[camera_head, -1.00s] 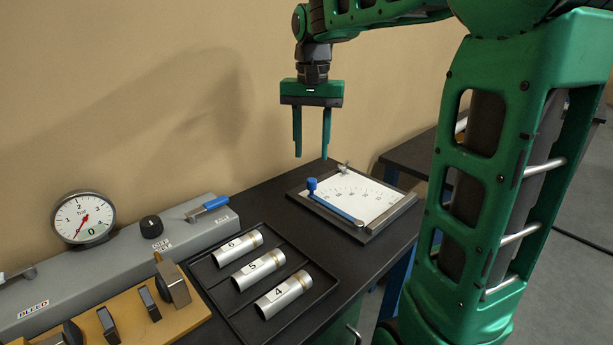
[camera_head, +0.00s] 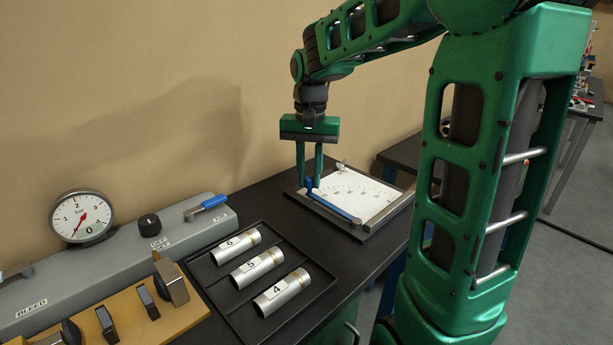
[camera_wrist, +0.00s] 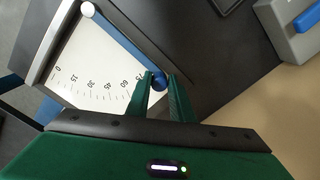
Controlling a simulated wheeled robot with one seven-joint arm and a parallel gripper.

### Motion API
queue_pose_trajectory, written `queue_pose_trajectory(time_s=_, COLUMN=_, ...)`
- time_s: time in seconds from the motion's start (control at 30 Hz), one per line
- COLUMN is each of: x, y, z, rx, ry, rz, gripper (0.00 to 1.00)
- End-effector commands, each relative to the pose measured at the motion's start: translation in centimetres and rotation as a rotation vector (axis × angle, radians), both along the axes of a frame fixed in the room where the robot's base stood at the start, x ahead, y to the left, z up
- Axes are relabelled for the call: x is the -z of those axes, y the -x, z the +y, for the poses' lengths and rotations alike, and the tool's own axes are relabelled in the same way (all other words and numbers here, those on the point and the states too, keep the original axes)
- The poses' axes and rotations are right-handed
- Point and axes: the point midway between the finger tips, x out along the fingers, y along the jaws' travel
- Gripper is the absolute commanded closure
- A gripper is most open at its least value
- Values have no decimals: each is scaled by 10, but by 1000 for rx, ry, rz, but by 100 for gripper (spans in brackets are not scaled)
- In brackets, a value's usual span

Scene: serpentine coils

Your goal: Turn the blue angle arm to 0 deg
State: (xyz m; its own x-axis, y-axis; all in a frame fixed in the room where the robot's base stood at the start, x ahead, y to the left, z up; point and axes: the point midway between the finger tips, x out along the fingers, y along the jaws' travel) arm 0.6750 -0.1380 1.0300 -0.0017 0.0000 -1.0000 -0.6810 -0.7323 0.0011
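The angle gauge (camera_head: 368,200) is a white plate with a degree scale in a dark frame on the bench. Its blue angle arm (camera_head: 333,206) runs from a pivot at the front to an upright blue knob (camera_head: 309,183) at the left. In the wrist view the blue arm (camera_wrist: 120,45) lies just past the 75 mark, far from 0. My gripper (camera_head: 310,181) points down with its fingertips on either side of the knob. In the wrist view the knob (camera_wrist: 159,80) shows between the fingertips; I cannot tell whether they press on it.
Left of the gauge is a black tray (camera_head: 316,297) with numbered metal cylinders. Behind it stands a grey panel (camera_head: 120,254) with a dial gauge (camera_head: 82,217) and a blue handle (camera_head: 214,202). The wall is close behind.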

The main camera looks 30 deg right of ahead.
Motion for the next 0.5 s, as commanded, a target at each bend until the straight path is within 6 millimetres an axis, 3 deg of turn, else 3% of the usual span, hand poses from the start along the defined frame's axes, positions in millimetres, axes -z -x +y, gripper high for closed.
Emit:
queue_pose_trajectory(time_s=0.03, x=0, y=0, z=0, rx=0, ry=0, rz=0, gripper=93)
queue_pose_trajectory(time_s=0.07, x=0, y=0, z=0, rx=0, ry=-1, rz=-1, gripper=100)
queue_pose_trajectory(time_s=0.5, x=0, y=-3, z=-9, rx=59, ry=0, rz=-3, gripper=100)
